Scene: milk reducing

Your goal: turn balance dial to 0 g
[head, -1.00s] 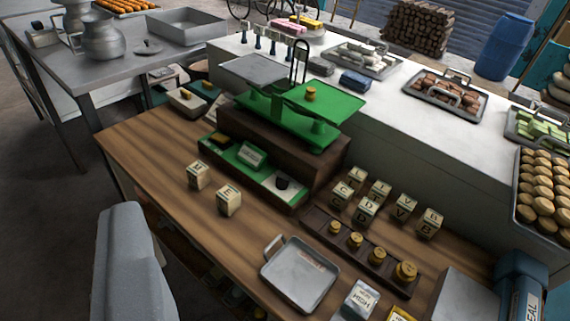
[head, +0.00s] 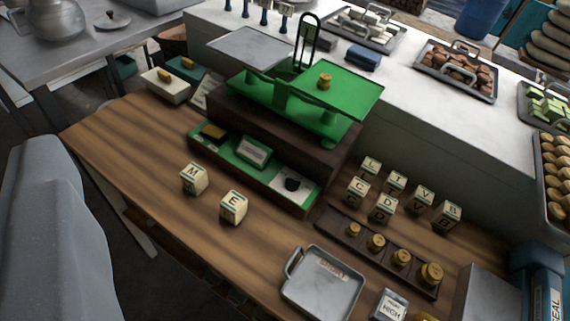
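A green balance (head: 285,103) stands on a dark wooden block at the back of the wooden table. Its left pan (head: 250,47) is grey and its right pan (head: 345,88) is green with a small brass weight (head: 324,81) on it. In a green tray at the block's front is a black knob on a white plate, which looks like the balance dial (head: 292,184). The dial's marks are too small to read. A grey part of my arm shows at the left edge. My gripper's fingers are not in view.
Letter cubes M (head: 193,179) and E (head: 233,207) stand before the balance. More letter cubes (head: 396,183) stand to the right, behind a rack of brass weights (head: 376,243). A grey metal tray (head: 322,284) lies at the front. The table's left part is clear.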

